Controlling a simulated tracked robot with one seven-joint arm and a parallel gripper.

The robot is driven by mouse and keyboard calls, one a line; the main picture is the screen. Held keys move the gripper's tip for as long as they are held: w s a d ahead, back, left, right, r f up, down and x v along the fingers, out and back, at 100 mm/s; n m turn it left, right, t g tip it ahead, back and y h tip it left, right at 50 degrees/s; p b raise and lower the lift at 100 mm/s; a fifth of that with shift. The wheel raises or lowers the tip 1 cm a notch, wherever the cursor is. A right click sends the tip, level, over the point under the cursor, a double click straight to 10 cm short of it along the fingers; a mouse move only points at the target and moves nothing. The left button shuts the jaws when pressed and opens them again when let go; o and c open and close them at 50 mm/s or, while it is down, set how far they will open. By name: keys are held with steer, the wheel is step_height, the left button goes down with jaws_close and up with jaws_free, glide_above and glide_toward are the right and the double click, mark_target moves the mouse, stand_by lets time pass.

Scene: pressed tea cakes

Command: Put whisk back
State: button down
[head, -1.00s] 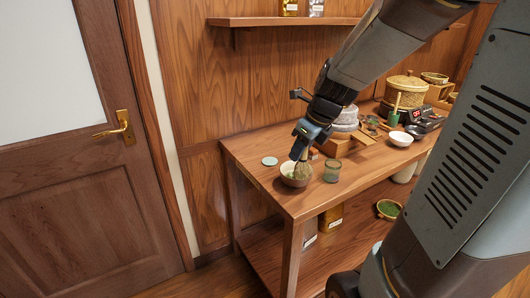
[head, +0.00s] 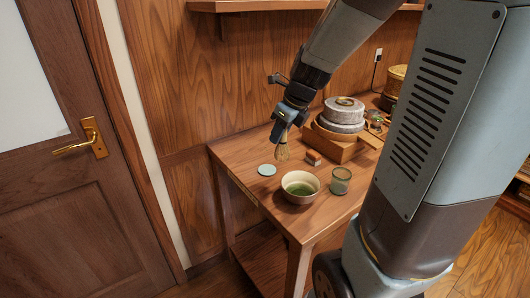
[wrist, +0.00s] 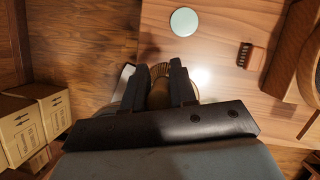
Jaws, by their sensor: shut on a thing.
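The bamboo whisk (head: 283,150) is held by my gripper (head: 277,134), tines pointing down, above the table near its back left part. In the wrist view the whisk (wrist: 159,92) sits between the two dark fingers of my gripper (wrist: 161,72), its far end partly hidden. The whisk is apart from the bowl (head: 300,187), which stands in front of it on the table with green tea inside. A small dark wooden block (head: 313,157) stands to the right of the whisk; it also shows in the wrist view (wrist: 244,55). I cannot tell whether it is a whisk stand.
A pale green disc (head: 267,170) lies left of the bowl. A green glass cup (head: 340,181) stands right of the bowl. A stone mill (head: 343,114) on a wooden base is behind. Cardboard boxes (wrist: 32,124) are low at left in the wrist view.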

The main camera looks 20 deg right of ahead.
steer(key=shift+w+a+f, duration=0.2)
steer(key=shift+w+f, duration=2.55)
steer(key=shift+f, duration=0.2)
steer(key=shift+w+a+f, duration=0.2)
steer(key=shift+w+f, duration=2.5)
steer(key=shift+f, duration=0.2)
steer(key=shift+f, duration=0.1)
steer(key=c, duration=0.9)
jaws_free()
